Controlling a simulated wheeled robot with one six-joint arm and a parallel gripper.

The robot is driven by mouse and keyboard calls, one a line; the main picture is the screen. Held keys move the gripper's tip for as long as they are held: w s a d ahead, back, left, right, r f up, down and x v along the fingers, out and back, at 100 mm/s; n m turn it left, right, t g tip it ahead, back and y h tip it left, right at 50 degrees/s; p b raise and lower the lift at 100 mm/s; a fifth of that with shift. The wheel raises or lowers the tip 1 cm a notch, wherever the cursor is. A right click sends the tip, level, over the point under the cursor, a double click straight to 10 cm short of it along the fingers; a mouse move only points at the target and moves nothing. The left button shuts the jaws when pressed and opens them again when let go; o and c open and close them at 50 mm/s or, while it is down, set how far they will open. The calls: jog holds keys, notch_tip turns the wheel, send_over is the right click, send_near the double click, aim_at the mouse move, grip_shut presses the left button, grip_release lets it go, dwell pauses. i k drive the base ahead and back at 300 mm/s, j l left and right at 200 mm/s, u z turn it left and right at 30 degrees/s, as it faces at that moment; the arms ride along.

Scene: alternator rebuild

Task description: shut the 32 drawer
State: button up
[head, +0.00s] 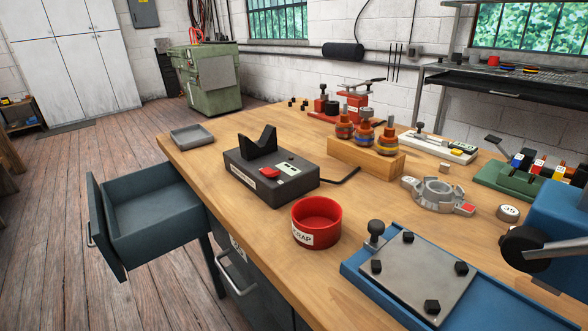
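A blue-grey drawer (150,217) stands pulled out from under the left edge of the wooden workbench, at the left of the head view. Its inside looks empty, and its handle (90,236) is on the outer front, facing left. No number shows on this drawer from here, so I cannot tell from a label that it is the 32 drawer. A second drawer front with a metal handle (235,274) sits shut nearer to me under the bench; its small white label (238,247) is too small to read. My gripper is not in view.
The bench top (265,262) holds a red scrap bin (318,222), a black block fixture (270,175), a grey tray (192,135) and a blue plate fixture (350,268). Open wooden floor (55,285) lies left of the drawer. A green cabinet (205,80) stands behind.

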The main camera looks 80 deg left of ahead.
aim_at(138, 218)
jog(key=u, duration=0.5)
jog(key=l+u, duration=0.1)
jog(key=u, duration=0.85)
jog(key=k+l+u, duration=0.1)
jog(key=u, duration=1.35)
jog(key=k+u, duration=0.1)
jog(key=u, duration=0.4)
